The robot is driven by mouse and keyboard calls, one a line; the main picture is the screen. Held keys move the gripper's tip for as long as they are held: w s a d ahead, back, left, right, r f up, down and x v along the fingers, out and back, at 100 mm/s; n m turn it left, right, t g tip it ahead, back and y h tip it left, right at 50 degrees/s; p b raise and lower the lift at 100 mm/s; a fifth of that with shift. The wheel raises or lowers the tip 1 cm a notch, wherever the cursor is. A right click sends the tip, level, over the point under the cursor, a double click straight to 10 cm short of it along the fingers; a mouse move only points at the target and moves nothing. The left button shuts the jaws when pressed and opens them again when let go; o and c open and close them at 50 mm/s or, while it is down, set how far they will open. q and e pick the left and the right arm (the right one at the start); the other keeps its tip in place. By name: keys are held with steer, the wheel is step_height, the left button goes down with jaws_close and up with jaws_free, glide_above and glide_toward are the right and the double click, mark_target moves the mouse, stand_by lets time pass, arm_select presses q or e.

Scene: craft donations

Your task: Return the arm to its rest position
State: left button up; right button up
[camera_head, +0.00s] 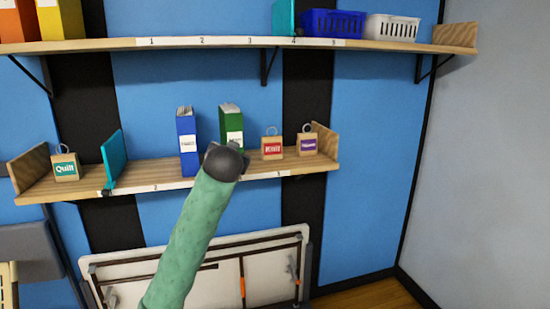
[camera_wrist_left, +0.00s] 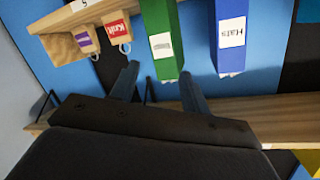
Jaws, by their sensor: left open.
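My left arm, green-sleeved, reaches up from the bottom of the head view. Its dark left gripper (camera_head: 225,160) is in front of the lower shelf (camera_head: 150,186) and overlaps the base of a green binder (camera_head: 231,122). In the upside-down left wrist view, the left gripper (camera_wrist_left: 160,72) has its two fingers spread. The green binder (camera_wrist_left: 161,40) appears beyond the gap, and nothing is seen held. A blue binder (camera_head: 187,140) stands left of the green one; its label reads "Hats" in the wrist view (camera_wrist_left: 232,35). My right gripper is not in view.
The lower shelf also holds a "Quilt" tag block (camera_head: 65,167), a teal divider (camera_head: 112,158), a red-labelled block (camera_head: 272,146) and a purple-labelled block (camera_head: 307,143). The upper shelf (camera_head: 200,42) has a blue basket (camera_head: 333,23) and a white basket (camera_head: 391,27). A folded table (camera_head: 265,262) leans below.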

arm_select(q)
steer(key=s+a+f+g+h, duration=0.1)
steer(key=s+f+g, duration=0.2)
steer(key=s+f, duration=0.8)
steer(key=s+f+n+g+h, duration=0.15)
steer(key=s+f, duration=0.25)
steer(key=f, duration=1.4)
steer(key=s+a+f+g, duration=0.1)
steer(key=s+f+g, duration=0.2)
steer(key=s+f, duration=0.8)
steer(key=s+f+g, duration=0.6)
steer(key=s+f, duration=2.2)
steer(key=s, duration=0.1)
steer(key=shift+s+a+f+n+g, duration=0.25)
steer(key=shift+a+n+g, duration=0.1)
steer(key=shift+a, duration=0.1)
